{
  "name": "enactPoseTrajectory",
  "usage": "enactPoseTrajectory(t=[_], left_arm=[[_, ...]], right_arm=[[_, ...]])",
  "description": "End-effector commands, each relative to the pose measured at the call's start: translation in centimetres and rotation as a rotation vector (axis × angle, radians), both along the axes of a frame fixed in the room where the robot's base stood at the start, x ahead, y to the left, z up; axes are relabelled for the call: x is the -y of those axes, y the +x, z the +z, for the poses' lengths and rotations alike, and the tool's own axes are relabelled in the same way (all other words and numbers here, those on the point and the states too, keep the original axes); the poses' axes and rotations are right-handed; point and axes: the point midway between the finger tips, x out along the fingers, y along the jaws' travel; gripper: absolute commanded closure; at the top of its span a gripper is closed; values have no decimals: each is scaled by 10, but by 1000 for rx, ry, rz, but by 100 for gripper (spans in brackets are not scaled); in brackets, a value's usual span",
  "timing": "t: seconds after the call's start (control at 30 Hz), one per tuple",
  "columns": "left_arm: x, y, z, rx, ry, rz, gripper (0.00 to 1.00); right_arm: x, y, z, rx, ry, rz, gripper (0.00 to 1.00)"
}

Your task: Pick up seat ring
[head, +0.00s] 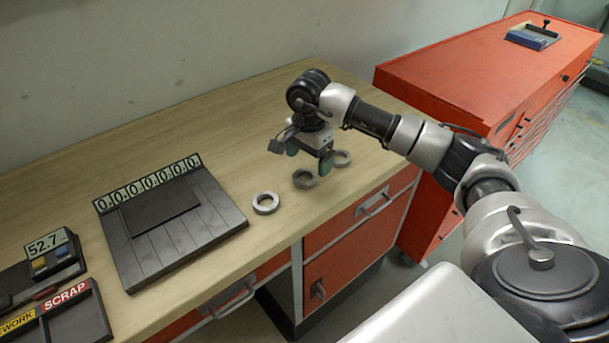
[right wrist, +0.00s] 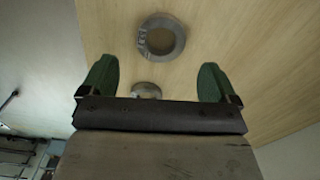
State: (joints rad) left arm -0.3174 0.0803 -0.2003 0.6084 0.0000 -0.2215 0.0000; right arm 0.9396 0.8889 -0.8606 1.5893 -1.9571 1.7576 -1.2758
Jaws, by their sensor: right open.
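Three grey metal seat rings lie in a slanting row on the wooden bench near its front edge: a left ring (head: 266,211), a middle ring (head: 304,184) and a right ring (head: 346,158). My right gripper (head: 309,157) is open and empty, pointing down above the bench, close to the middle and right rings. In the right wrist view, its green fingers (right wrist: 156,84) are spread wide. One ring (right wrist: 179,46) lies fully visible beyond the fingertips. Another ring (right wrist: 146,88) shows between the fingers, partly hidden by the gripper body. My left gripper is not in view.
A dark slatted tray (head: 172,240) with a row of zero counters stands left of the rings. A gauge reading 52.7 (head: 46,245) and a WORK/SCRAP tray (head: 92,318) are at the far left. A red cabinet (head: 440,75) stands right. The bench behind the rings (head: 225,140) is clear.

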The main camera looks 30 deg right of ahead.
Motion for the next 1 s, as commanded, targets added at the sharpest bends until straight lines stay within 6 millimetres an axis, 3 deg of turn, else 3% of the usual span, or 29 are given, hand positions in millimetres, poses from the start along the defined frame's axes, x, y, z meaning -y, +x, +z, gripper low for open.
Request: enactPoseTrajectory(t=[0.23, 0.57, 0.93, 1.0], left_arm=[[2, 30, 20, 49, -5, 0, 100], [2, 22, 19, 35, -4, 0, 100], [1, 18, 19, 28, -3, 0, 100], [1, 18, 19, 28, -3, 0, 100]], right_arm=[[-7, -1, -35, -6, 2, -1, 9], [-7, 0, -44, -1, 1, 0, 9], [-7, 0, -44, 0, 1, 0, 66], [-7, 0, -43, 1, 1, 0, 68]])
